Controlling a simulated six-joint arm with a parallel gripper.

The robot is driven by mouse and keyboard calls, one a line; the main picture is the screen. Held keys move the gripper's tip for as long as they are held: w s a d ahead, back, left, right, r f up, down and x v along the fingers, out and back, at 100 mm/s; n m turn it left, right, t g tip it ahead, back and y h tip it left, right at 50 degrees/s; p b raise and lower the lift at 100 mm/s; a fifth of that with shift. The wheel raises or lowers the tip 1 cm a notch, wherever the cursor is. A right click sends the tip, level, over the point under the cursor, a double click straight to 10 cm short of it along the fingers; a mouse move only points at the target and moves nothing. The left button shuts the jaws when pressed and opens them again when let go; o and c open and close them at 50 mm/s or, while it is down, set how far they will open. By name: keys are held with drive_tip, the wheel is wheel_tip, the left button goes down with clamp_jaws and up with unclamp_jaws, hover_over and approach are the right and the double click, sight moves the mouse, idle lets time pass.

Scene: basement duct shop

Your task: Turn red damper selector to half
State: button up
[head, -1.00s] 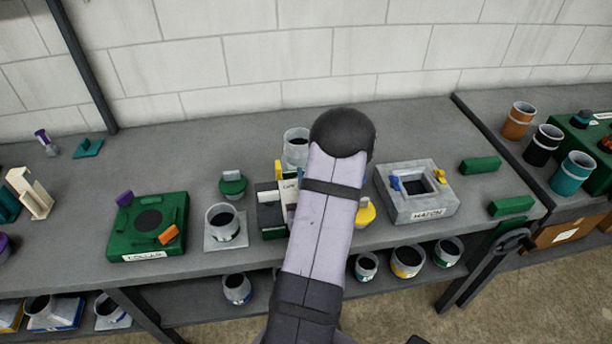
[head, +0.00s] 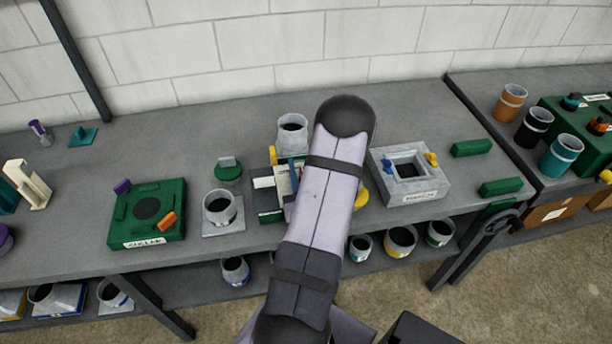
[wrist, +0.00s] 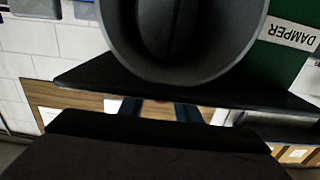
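The red damper selector is not clearly visible. The wrist view shows part of a green box (wrist: 285,62) with an upside-down DAMPER label (wrist: 292,33), beside a large grey round collar (wrist: 235,45) close to the camera. In the head view, a green box (head: 562,110) at the far right carries an orange-red knob (head: 599,126); I cannot tell if this is the selector. Another green box (head: 268,216) at mid-bench is mostly behind my arm.
Orange (head: 510,103), black (head: 534,127) and teal (head: 562,156) cups stand before the right box. A grey hatch frame (head: 420,190) sits right of my arm. A green box with an orange handle (head: 167,221) and a grey collar (head: 220,209) are to the left.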

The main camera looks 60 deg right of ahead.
drive_tip(key=shift+p+v, duration=1.9)
drive_tip(key=shift+v, duration=0.8)
drive_tip(key=shift+d+r, duration=0.1)
